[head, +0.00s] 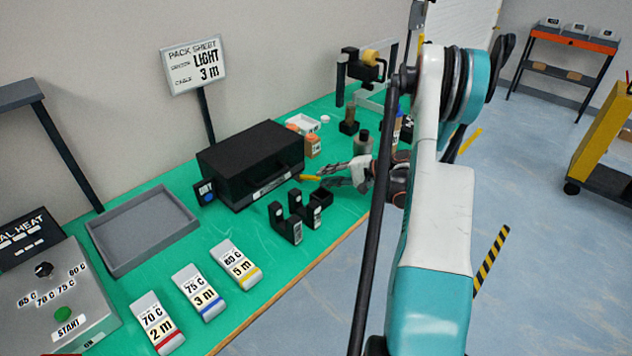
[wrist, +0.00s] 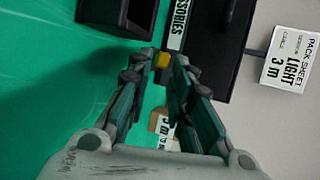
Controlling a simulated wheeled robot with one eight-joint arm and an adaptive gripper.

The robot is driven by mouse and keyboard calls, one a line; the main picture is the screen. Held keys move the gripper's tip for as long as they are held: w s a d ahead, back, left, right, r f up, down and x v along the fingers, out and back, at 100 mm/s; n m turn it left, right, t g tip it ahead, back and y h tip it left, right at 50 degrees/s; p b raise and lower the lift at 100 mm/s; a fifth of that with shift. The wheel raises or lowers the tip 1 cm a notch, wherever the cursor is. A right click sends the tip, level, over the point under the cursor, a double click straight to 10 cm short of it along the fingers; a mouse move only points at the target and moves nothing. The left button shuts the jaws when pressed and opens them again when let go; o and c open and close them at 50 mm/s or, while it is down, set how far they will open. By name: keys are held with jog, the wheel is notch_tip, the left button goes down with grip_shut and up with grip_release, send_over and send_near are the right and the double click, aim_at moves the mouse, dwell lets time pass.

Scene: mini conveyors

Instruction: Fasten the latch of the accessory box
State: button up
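The black accessory box (head: 240,160) stands on the green bench with its lid down. Its white label strip faces the front and reads "ACCESSORIES" in the wrist view (wrist: 179,22). A small yellow latch piece (head: 309,178) is at the right end of the box's front; it also shows in the wrist view (wrist: 162,61). My gripper (head: 325,174) is beside the box's front right corner, its fingertips close to the latch. In the wrist view my gripper (wrist: 160,66) has its fingers apart, with the yellow piece just beyond and between the tips. Contact cannot be told.
Black holders (head: 286,222) stand in front of the box, and a dark open bin (head: 321,197) is just below my gripper. Orange-capped bottles (head: 312,146) and a grey bottle (head: 362,141) stand behind. A grey tray (head: 140,232) lies left; the pack sheet sign (head: 195,65) stands behind.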

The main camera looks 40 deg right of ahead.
aim_at(316, 177)
jog(key=shift+b+x, duration=0.5)
jog(key=shift+x, duration=1.85)
grip_shut()
